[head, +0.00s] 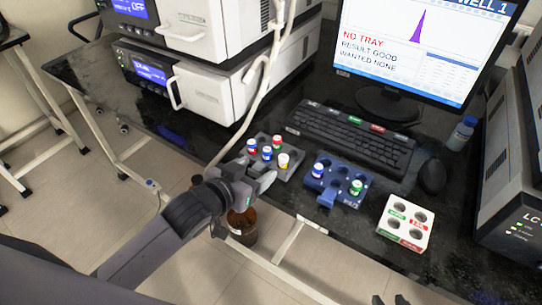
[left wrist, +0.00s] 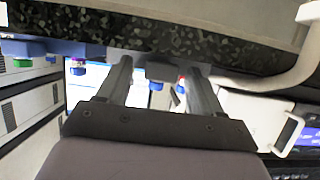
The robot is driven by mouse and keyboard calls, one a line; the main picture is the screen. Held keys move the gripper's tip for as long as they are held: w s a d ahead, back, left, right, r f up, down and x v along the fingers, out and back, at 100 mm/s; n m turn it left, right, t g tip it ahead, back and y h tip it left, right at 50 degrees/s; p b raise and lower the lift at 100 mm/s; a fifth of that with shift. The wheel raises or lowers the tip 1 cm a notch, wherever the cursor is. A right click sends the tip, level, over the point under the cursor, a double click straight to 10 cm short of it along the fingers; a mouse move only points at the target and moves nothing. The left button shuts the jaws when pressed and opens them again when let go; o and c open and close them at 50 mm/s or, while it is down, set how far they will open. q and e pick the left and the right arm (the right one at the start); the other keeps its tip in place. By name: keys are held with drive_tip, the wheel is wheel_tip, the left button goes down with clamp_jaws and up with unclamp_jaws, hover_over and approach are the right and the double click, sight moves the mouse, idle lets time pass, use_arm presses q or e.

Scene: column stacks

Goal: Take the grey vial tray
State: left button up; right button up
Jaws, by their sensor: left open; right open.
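The grey vial tray (head: 292,171) lies near the table's front edge in the head view. My right gripper (head: 390,299) shows only as dark fingertips at the bottom edge, apart and empty.
A blue tray (head: 327,197) with vials and a white block (head: 405,224) with holes stand to the right. A keyboard (head: 350,138), mouse (head: 432,176) and monitor lie behind. A pale hose (head: 262,85) hangs just left of the grey tray.

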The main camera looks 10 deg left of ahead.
use_arm(q)
drive_tip(key=c, duration=1.2)
drive_tip(key=shift+o, duration=0.2)
drive_tip(key=shift+r, duration=0.1)
